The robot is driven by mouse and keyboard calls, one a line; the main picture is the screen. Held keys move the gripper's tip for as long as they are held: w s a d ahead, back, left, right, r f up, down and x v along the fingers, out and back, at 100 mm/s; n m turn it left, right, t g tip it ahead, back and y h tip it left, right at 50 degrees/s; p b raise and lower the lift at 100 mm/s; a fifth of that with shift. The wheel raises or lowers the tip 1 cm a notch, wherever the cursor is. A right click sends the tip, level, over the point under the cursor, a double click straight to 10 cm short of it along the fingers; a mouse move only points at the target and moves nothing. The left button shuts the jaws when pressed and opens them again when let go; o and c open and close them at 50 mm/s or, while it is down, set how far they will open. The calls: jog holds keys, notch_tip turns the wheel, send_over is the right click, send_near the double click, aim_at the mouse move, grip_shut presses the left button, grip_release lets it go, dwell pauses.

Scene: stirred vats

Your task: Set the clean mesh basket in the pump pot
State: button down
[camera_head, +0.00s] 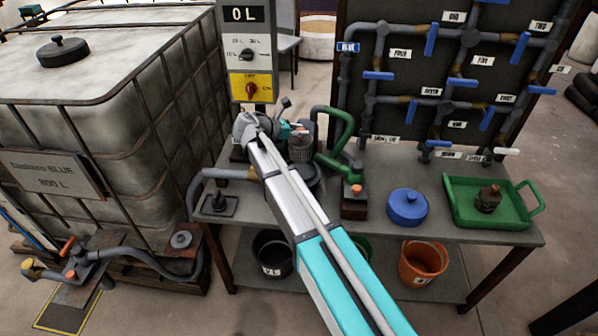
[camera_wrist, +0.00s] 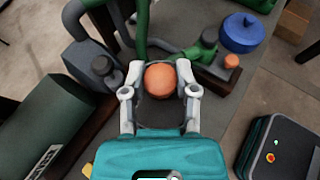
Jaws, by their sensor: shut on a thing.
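My gripper (camera_wrist: 162,80) is shut on the orange knob (camera_wrist: 160,81) of the mesh basket. In the head view the grey mesh basket (camera_head: 300,152) hangs below my gripper (camera_head: 290,130), upright as far as I can tell. The dark pump pot (camera_head: 312,182) shows partly behind my arm, just below the basket. I cannot tell whether the basket's lower end is in the pot or above it. A dark brown, dirty-looking basket (camera_head: 488,198) stands in the green tray (camera_head: 523,222) on the right.
A blue lid (camera_head: 407,208) lies on the bench right of the pot. Green pipe (camera_head: 338,120) and an orange-topped valve (camera_head: 355,190) stand close to the pot's right. A control box (camera_head: 248,55) stands behind. Buckets, one orange (camera_head: 423,265), sit on the lower shelf.

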aim_at(300, 156)
jog(key=shift+f+b, duration=5.05)
jog(key=shift+f, duration=0.4)
notch_tip(300, 156, down, 4)
jog(key=b, duration=0.4)
jog(key=shift+f, duration=0.25)
jog(key=shift+f+b, duration=0.35)
jog(key=shift+b, duration=0.25)
jog(key=shift+c, duration=1.9)
grip_release()
jog(key=shift+r, duration=0.2)
jog(key=p+v, duration=0.5)
jog(key=v, duration=0.7)
jog(key=shift+r, duration=0.2)
